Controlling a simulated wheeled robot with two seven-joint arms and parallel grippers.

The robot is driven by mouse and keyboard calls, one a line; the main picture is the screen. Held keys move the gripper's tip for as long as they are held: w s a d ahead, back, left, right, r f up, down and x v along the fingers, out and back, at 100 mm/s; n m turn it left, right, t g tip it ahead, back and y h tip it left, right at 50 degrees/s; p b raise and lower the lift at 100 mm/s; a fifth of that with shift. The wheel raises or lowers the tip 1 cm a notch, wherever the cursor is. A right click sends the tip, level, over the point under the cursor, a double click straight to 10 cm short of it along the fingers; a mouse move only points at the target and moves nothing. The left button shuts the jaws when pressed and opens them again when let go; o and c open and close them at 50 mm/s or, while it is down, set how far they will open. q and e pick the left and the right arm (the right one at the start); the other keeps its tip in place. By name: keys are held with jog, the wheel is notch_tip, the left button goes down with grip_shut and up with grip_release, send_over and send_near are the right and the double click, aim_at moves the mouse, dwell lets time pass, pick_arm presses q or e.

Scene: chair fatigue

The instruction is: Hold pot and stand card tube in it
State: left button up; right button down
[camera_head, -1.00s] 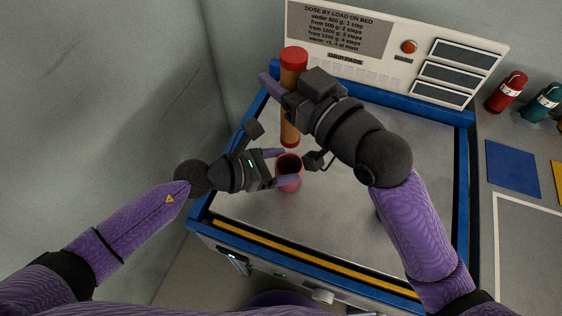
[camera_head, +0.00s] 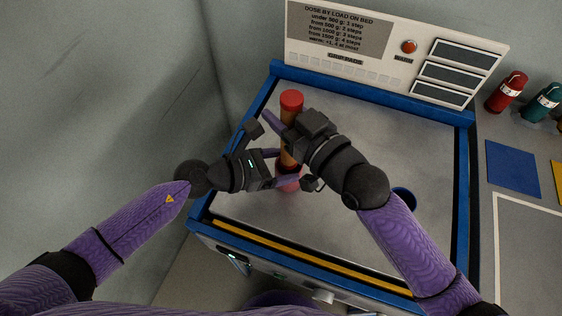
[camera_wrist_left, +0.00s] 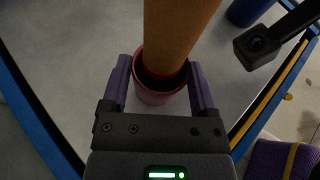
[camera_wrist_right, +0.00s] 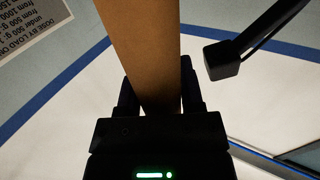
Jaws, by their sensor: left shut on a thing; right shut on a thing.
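The pink-red pot (camera_head: 288,184) stands on the grey bed, and my left gripper (camera_head: 287,168) is shut around its sides. The pot also shows between the purple fingers in the left wrist view (camera_wrist_left: 160,94). The brown card tube (camera_head: 290,128) with a red top cap (camera_head: 291,99) is upright or nearly so above the pot. My right gripper (camera_head: 284,130) is shut on the tube's body, which fills the right wrist view (camera_wrist_right: 145,50). In the left wrist view the tube's lower end is within the pot's mouth; whether it touches the bottom is hidden.
A blue cup (camera_head: 405,197) stands on the bed, partly behind my right arm. A blue frame (camera_head: 372,91) edges the bed, with a labelled panel (camera_head: 455,42) behind. Red (camera_head: 507,92) and teal (camera_head: 541,102) bottles stand at right. The bed's right part is mostly clear.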

jog(key=shift+f, duration=1.8)
jog(key=shift+c, duration=0.7)
grip_release()
jog(key=v, duration=1.2)
pick_arm(q)
jog(key=o, duration=1.1)
